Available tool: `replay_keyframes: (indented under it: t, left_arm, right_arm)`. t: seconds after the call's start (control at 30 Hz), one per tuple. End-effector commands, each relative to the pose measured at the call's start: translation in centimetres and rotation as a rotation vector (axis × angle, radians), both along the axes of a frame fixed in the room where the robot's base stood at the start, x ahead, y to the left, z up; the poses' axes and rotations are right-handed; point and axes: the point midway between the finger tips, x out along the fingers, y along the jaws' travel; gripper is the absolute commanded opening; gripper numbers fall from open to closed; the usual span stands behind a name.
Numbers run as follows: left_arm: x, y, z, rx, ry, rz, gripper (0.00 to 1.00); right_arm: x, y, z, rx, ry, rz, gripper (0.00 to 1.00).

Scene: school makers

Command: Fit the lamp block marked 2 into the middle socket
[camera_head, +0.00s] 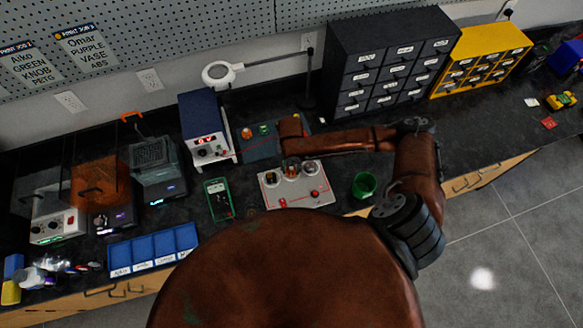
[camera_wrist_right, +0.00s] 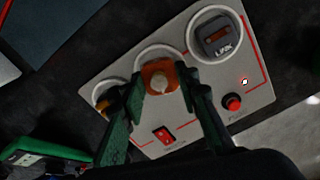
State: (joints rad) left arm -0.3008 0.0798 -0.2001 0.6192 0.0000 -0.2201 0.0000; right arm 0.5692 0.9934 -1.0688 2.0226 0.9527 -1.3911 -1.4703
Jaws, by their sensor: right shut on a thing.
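The grey socket board (camera_head: 318,197) lies on the bench, with three ringed sockets along its far side. My right gripper (camera_head: 291,168) is over the middle socket, pointing down. In the right wrist view its two green fingers (camera_wrist_right: 163,85) are around an orange block with a pale bulb, the lamp block (camera_wrist_right: 158,79). The block is at the middle ring; whether it is fully seated cannot be told. No number is readable on it. The right socket holds a dark block marked LINK (camera_wrist_right: 219,42). A dark and yellowish part (camera_wrist_right: 106,101) is in the left socket. My left gripper is not in view.
A green cup (camera_head: 364,186) stands right of the board, and a green meter (camera_head: 218,200) lies left. Behind are a dark blue mat (camera_head: 262,149) with small blocks, a power supply (camera_head: 207,147) and a drawer cabinet (camera_head: 345,60). A blue bin tray (camera_head: 152,249) is front left.

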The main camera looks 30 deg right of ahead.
Motion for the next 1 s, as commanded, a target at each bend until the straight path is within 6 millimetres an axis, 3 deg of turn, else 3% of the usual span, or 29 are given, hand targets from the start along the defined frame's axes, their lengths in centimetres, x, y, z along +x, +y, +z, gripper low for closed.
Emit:
replay_keyframes:
  t: [1.0]
  left_arm:
    - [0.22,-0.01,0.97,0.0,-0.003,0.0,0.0]
  right_arm:
    - [-0.03,0.01,0.02,0.0,0.0,0.0,0.09]
